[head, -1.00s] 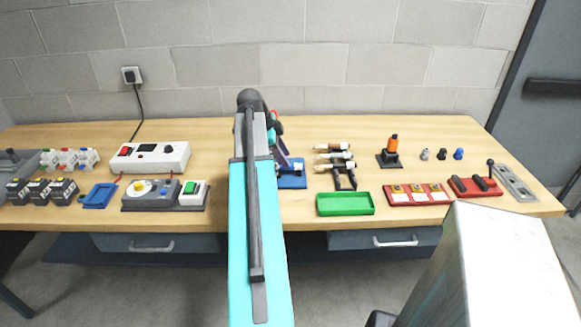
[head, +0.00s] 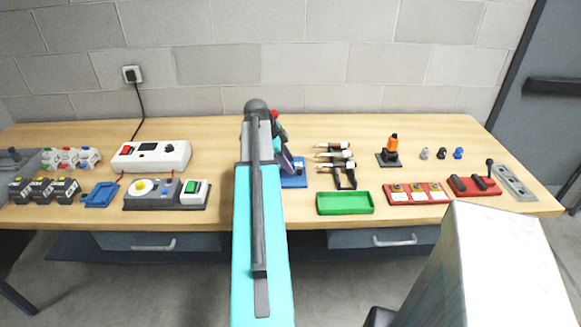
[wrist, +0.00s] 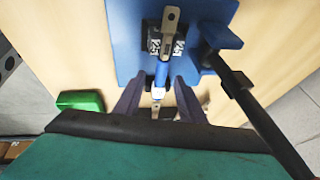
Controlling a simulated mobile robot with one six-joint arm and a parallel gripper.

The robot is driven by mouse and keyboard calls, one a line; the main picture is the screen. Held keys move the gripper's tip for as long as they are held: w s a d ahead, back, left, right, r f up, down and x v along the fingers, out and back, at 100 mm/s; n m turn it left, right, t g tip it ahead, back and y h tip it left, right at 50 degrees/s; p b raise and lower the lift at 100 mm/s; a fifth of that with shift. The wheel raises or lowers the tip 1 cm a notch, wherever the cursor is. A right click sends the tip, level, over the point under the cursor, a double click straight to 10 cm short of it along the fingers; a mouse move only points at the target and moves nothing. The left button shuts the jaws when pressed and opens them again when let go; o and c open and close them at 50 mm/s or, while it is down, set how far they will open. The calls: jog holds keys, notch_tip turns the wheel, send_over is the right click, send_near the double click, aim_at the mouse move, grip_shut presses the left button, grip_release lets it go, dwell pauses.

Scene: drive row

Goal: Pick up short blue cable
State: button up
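The short blue cable (wrist: 161,73) shows in the wrist view as a small blue piece with a white part below it. It runs down from a dark terminal block with a metal lug (wrist: 170,22) on a blue plate (wrist: 125,45). My gripper (wrist: 158,98) is open, with its two dark fingers apart on either side of the cable's lower part. Whether either finger touches it I cannot tell. In the head view my gripper (head: 289,160) is over the blue plate (head: 294,182), and my arm hides part of it and the cable.
A black rod (wrist: 262,120) stands right of the cable in the wrist view. A white power box (head: 150,157) is to the left.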

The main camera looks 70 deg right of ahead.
grip_shut()
jog(key=shift+r, duration=0.1)
jog(key=shift+r+b, duration=0.6)
jog(key=shift+r, duration=0.9)
jog(key=shift+s+a+r, duration=0.15)
jog(key=shift+s+a, duration=0.05)
jog(key=shift+s, duration=0.05)
jog(key=s+a+r+b, duration=0.1)
jog(key=s+a+b, duration=0.2)
jog(key=s+a, duration=0.6)
jog(key=s, duration=0.3)
jog(key=shift+a+r, duration=0.3)
jog(key=shift+w, duration=0.1)
